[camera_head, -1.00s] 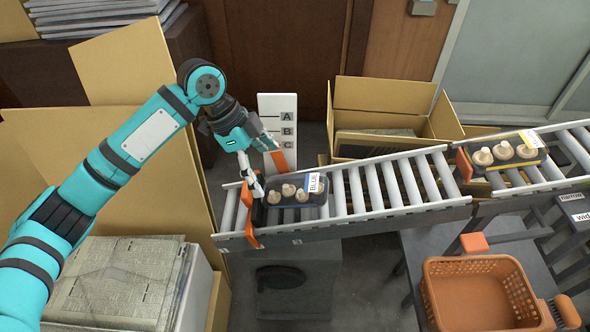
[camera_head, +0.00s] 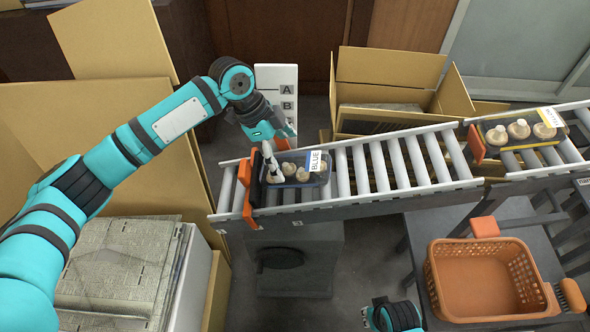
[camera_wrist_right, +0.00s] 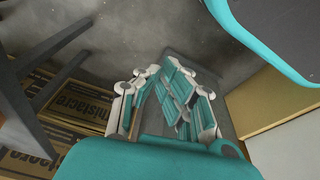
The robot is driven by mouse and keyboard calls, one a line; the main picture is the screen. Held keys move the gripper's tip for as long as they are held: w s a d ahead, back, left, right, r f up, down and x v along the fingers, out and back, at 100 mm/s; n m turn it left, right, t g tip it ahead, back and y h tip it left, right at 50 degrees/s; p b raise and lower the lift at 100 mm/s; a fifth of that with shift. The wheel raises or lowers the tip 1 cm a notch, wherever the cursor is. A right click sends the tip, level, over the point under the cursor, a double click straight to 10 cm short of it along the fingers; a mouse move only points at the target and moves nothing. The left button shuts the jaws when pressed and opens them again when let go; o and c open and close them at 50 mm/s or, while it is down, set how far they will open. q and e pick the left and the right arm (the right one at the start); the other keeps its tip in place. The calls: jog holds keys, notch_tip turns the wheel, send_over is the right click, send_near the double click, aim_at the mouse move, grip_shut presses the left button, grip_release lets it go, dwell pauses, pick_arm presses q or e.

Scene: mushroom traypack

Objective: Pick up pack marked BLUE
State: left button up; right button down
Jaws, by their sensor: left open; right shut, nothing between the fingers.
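The pack marked BLUE (camera_head: 318,179) is a dark tray of pale mushrooms with a white and blue label at its right end. It sits at the left end of the near roller conveyor, against an orange stop. My left gripper (camera_head: 271,164) is open, its fingers pointing down at the pack's left end. One white finger overlaps the mushrooms there; I cannot tell whether it touches. The far side of the grip is hidden. My right gripper (camera_wrist_right: 172,105) is shut and empty in the right wrist view, over the grey floor. Part of my right arm shows at the bottom of the head view.
A second mushroom pack (camera_head: 519,133) with a yellow-edged label lies on the right conveyor beside an orange stop. An orange basket (camera_head: 480,252) stands on a dark table at lower right. Cardboard boxes (camera_head: 385,66) are behind the conveyor. A white letter board (camera_head: 288,85) stands behind my left gripper.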

aim_at(292, 163)
pick_arm(q)
jog(key=x, duration=0.3)
jog(key=b+x, duration=0.1)
jog(key=shift+s+d, duration=0.25)
jog(key=shift+d, duration=0.2)
jog(key=shift+d+f, duration=0.2)
jog(key=shift+f, duration=0.25)
jog(key=c, duration=1)
pick_arm(e)
jog(key=r, duration=0.2)
jog(key=w+r, duration=0.1)
jog(key=shift+a+r, duration=0.1)
jog(key=shift+r, duration=0.25)
